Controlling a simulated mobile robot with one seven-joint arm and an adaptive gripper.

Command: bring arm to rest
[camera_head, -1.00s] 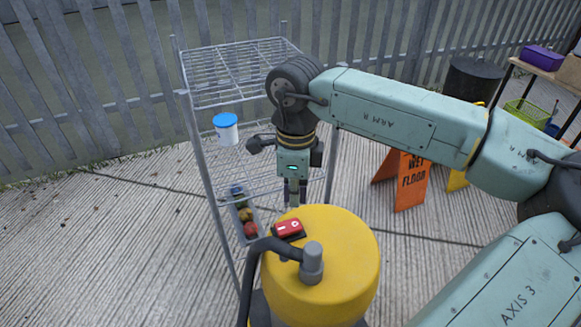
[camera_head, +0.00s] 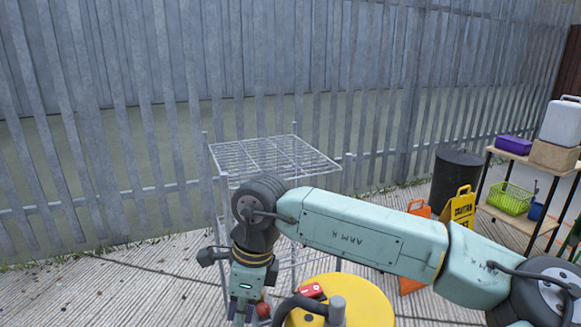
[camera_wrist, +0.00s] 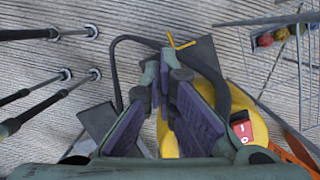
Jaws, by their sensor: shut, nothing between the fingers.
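My arm (camera_head: 370,232) reaches in from the right and bends down at the wrist, in front of the wire rack. My gripper (camera_head: 239,318) points down at the bottom edge of the head view, left of the yellow drum-shaped machine (camera_head: 368,303). In the wrist view its two fingers (camera_wrist: 163,72) are together with nothing held, over bare ground and a black hose. The yellow machine (camera_wrist: 258,128), with a red switch block, lies just to the right of the fingers. The gripper's fingertips are partly cut off in the head view.
The wire rack (camera_head: 275,152) stands behind my wrist; a red ball (camera_head: 263,309) shows near my gripper. A caution sign (camera_head: 459,208), a black bin (camera_head: 455,178) and a shelf (camera_head: 525,157) with boxes stand right. A metal fence closes the back. Ground at left is clear.

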